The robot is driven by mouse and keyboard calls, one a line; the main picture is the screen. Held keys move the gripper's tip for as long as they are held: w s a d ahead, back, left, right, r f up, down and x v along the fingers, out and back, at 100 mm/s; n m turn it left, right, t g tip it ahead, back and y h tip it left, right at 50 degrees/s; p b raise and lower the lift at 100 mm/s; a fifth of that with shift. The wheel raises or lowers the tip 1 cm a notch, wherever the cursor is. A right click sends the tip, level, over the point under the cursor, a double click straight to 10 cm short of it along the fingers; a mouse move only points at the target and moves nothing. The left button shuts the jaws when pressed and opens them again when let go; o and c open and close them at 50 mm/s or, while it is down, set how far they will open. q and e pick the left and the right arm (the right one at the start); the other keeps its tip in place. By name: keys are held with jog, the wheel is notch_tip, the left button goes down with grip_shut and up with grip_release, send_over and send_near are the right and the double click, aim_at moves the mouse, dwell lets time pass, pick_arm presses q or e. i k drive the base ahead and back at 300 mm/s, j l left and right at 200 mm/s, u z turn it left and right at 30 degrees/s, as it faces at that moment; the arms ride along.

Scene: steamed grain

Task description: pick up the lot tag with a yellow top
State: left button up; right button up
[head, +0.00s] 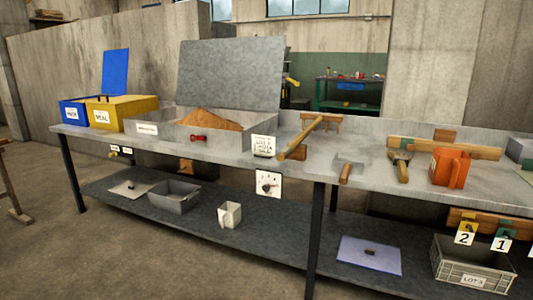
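A lot tag with a yellow top (465,238) shows at the lower right. Its white lower part bears a black "2". It hangs in front of a wooden board (456,216) below the bench top. To its right hangs a tag with a green top (501,243), marked "1". How the tags are held on the board is too small to tell. Neither of my grippers is in view.
A grey crate marked "LOT 3" (472,281) stands on the lower shelf below the tags. A dark bench leg (315,240) stands further left.

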aim_at(463, 235)
jog(key=z, duration=1.55)
